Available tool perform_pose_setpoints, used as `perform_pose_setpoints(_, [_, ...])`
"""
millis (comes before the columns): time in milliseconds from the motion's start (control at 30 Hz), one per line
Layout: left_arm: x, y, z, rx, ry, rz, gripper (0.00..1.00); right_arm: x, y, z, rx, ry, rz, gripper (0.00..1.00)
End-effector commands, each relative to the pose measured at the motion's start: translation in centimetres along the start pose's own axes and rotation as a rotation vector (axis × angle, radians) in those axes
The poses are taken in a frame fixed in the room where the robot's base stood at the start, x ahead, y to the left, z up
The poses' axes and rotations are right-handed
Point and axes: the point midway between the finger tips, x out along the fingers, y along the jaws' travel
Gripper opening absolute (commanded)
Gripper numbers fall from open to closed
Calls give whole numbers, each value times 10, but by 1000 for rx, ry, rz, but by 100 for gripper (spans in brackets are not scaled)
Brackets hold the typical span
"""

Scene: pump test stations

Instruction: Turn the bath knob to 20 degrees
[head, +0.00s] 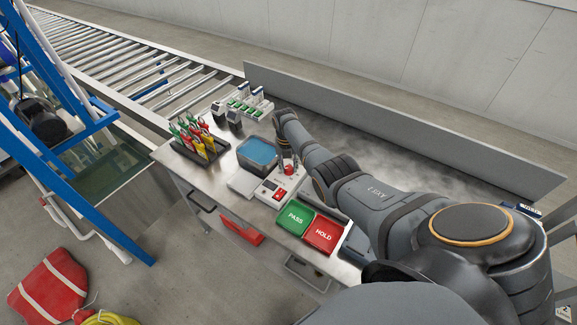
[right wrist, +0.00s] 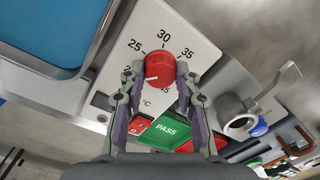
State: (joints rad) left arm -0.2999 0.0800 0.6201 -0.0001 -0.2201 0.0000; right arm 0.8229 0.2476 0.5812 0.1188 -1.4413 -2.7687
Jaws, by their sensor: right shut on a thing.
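The bath knob (right wrist: 158,68) is a red round knob on a white dial panel (right wrist: 190,32). In the right wrist view 25, 30 and 35 are readable on the dial; the marks at left and right are partly covered by the fingers. A white line on the knob's face points left, towards the left finger. My right gripper (right wrist: 158,92) has its fingers on either side of the knob and is shut on it. In the head view the gripper (head: 287,160) is at the red knob (head: 289,170) beside the blue bath (head: 258,151). My left gripper is not in view.
Green PASS (head: 294,216) and red HOLD (head: 324,235) bins stand at the table's front right. A rack of coloured tools (head: 199,143) is left of the bath. A low grey panel (head: 400,125) runs behind the table, and a roller conveyor (head: 130,62) lies at the left.

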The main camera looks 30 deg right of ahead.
Motion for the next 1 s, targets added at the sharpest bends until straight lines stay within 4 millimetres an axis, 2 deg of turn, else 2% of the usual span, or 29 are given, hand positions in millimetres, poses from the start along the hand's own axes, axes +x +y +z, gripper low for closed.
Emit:
perform_pose_setpoints(333, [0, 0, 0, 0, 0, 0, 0, -2, 0, 2, -2, -6, 2, 1])
perform_pose_setpoints(367, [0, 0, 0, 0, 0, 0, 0, -2, 0, 2, -2, -6, 2, 36])
perform_pose_setpoints(500, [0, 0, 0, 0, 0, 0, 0, -1, 0, 1, -2, -4, 1, 55])
perform_pose_setpoints(833, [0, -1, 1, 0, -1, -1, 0, -3, 0, 1, -1, -2, 0, 55])
perform_pose_setpoints(1000, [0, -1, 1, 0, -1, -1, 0, -24, 0, 1, -1, -5, 1, 55])
